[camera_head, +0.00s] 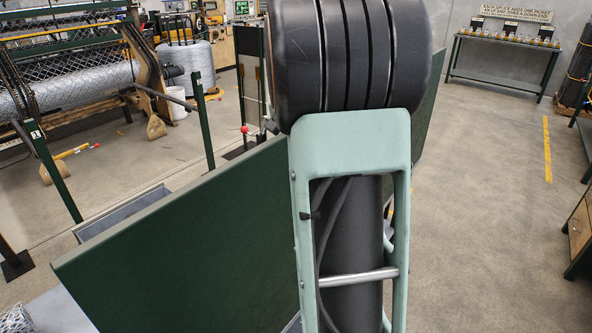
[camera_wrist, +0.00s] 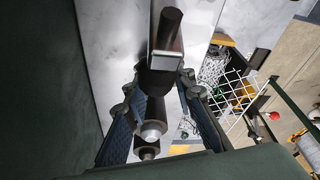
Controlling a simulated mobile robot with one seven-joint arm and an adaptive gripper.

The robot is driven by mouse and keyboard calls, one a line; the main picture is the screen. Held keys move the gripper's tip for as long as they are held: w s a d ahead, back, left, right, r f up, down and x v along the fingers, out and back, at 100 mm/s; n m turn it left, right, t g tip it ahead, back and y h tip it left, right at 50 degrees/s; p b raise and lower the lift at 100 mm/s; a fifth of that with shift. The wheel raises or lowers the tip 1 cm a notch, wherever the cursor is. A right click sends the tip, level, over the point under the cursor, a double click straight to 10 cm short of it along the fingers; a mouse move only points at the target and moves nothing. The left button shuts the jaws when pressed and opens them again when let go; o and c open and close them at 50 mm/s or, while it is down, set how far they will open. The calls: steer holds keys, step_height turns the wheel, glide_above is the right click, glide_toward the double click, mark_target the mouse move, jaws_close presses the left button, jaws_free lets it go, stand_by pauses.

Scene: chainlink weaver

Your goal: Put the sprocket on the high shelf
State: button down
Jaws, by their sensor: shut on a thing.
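In the wrist view my gripper (camera_wrist: 158,85) has its two blue-padded fingers on either side of a dark, round, stepped piece (camera_wrist: 155,106) with pale end faces. I take this piece to be the sprocket, but I can make out no teeth, and it is partly hidden by the fingers. The gripper is shut on it. In the head view neither my gripper nor the piece shows; my own arm fills the middle. I cannot make out the high shelf for certain in either view.
A long dark green panel (camera_head: 185,250) crosses the head view from lower left behind my arm. A mesh-weaving machine (camera_head: 75,85) stands at the upper left, near a wire coil (camera_head: 188,68). A bench (camera_head: 500,65) stands at the back right. The floor (camera_head: 480,190) at right is clear.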

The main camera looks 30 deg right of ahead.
steer(key=s+a, duration=0.2)
steer(key=a, duration=0.1)
steer(key=shift+s+r, duration=0.15)
steer(key=shift+s, duration=0.1)
steer(key=shift+s+f+p, duration=0.15)
steer(key=shift+f+p, duration=0.2)
steer(key=shift+w+d+f, duration=0.1)
steer(key=shift+w+f, duration=0.1)
steer(key=shift+f, duration=0.2)
steer(key=shift+s, duration=0.1)
steer(key=shift+f, duration=0.1)
steer(key=c, duration=1.6)
jaws_free()
